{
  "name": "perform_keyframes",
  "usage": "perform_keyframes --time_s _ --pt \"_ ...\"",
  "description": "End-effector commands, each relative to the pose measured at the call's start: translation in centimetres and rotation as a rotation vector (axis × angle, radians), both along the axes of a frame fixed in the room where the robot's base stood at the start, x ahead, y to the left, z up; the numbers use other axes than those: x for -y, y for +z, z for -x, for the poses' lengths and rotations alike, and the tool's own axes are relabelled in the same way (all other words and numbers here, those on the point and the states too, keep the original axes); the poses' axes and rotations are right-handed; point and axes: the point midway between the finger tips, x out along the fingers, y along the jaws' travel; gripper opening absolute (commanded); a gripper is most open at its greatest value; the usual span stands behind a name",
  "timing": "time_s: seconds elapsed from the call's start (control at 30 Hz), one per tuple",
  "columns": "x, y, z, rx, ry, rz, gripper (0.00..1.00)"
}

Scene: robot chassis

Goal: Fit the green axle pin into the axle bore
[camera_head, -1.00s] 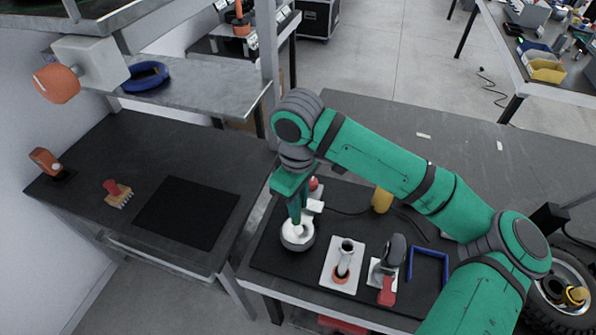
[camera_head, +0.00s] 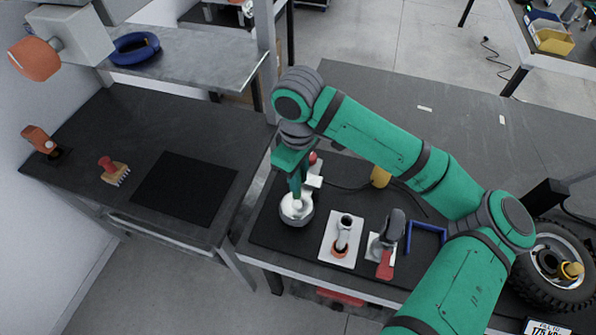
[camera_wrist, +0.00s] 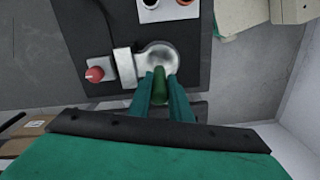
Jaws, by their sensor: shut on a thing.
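My gripper (camera_wrist: 160,88) is shut on the green axle pin (camera_wrist: 161,78), which shows upright between the fingers in the wrist view. The pin is over or against the near side of a round, silvery metal housing (camera_wrist: 157,56). The housing also shows in the head view (camera_head: 296,212), directly under my gripper (camera_head: 297,190). I cannot make out the axle bore; the fingers and pin cover that side of the housing. I cannot tell whether the pin's tip is inside anything.
A pale block (camera_wrist: 124,68) and a red knob (camera_wrist: 94,74) adjoin the housing. On the same black mat (camera_head: 266,238) are a white plate (camera_head: 330,253) with a cylinder and a grey-and-red tool (camera_head: 389,243). A blue bracket (camera_head: 427,229) lies right.

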Motion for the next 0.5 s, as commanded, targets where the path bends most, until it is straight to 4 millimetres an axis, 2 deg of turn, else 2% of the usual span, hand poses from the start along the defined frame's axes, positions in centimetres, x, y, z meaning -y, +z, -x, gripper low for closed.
perform_keyframes --time_s 0.3,0.5 --pt "0.0 -2.6 0.0 -0.001 -0.001 -0.002 0.00" --pt "0.0 -3.4 0.0 0.000 -0.001 0.000 0.00"
